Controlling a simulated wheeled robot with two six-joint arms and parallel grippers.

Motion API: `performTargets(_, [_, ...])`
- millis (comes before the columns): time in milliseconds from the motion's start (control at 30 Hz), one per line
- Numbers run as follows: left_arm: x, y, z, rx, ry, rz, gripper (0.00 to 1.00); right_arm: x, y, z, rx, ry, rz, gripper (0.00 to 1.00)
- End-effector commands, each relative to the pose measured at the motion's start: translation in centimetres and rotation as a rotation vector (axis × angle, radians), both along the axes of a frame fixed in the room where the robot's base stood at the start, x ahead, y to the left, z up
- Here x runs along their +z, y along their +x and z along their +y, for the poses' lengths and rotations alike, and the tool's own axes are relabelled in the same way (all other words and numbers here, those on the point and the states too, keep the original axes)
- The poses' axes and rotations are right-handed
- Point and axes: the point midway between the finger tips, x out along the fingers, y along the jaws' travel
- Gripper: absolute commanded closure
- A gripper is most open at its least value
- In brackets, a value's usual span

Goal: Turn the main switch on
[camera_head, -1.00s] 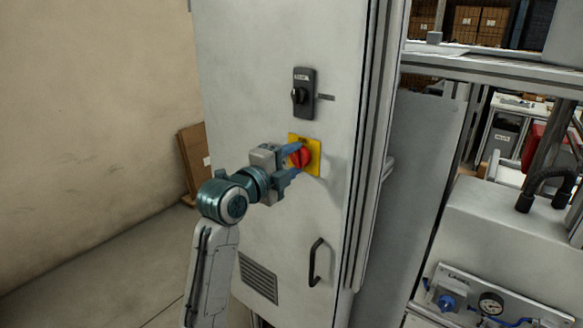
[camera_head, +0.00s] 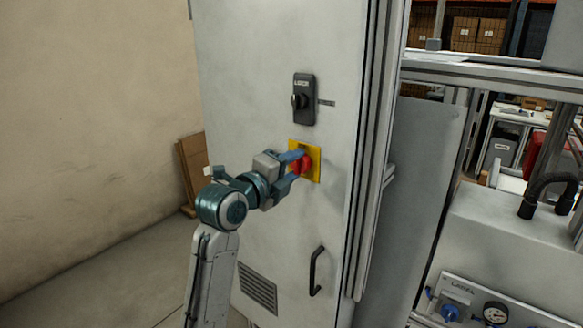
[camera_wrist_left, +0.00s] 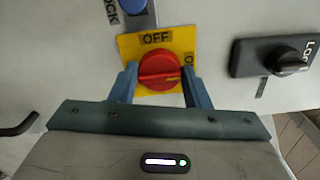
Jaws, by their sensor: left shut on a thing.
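The main switch is a red rotary knob (camera_head: 303,165) on a yellow plate (camera_head: 317,163) on the grey cabinet door. My left gripper (camera_head: 295,167) is shut on the knob, one finger on each side. In the left wrist view the red knob (camera_wrist_left: 159,70) sits between the fingertips (camera_wrist_left: 160,85). An "OFF" label (camera_wrist_left: 155,39) shows at the plate's top there. A second label at the plate's right is partly hidden by a finger. My right gripper is not in view.
A black rotary switch (camera_head: 304,99) sits above the plate. A blue round part (camera_wrist_left: 133,6) beside a "LOCK" label shows in the left wrist view. A black door handle (camera_head: 316,271) and a vent (camera_head: 258,282) are lower. Machinery with a gauge (camera_head: 495,313) stands at right.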

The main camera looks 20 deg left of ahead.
Motion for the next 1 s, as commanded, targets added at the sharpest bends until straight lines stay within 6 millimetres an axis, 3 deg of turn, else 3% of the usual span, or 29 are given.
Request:
performTargets(33, [-0.2, 0.0, 0.0, 0.0, 0.0, 0.004, 0.55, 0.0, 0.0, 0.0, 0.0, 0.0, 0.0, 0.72])
performTargets(133, [-0.2, 0.0, 0.0, 0.0, 0.0, 0.003, 0.36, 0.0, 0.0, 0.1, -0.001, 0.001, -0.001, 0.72])
performTargets(533, [-0.2, -0.7, 0.3, 0.001, 0.002, 0.0, 0.35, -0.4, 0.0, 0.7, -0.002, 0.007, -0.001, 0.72])
performTargets(1000, [-0.3, -8.4, 3.2, 0.002, 0.005, 0.001, 0.35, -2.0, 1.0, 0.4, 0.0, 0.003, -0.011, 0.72])
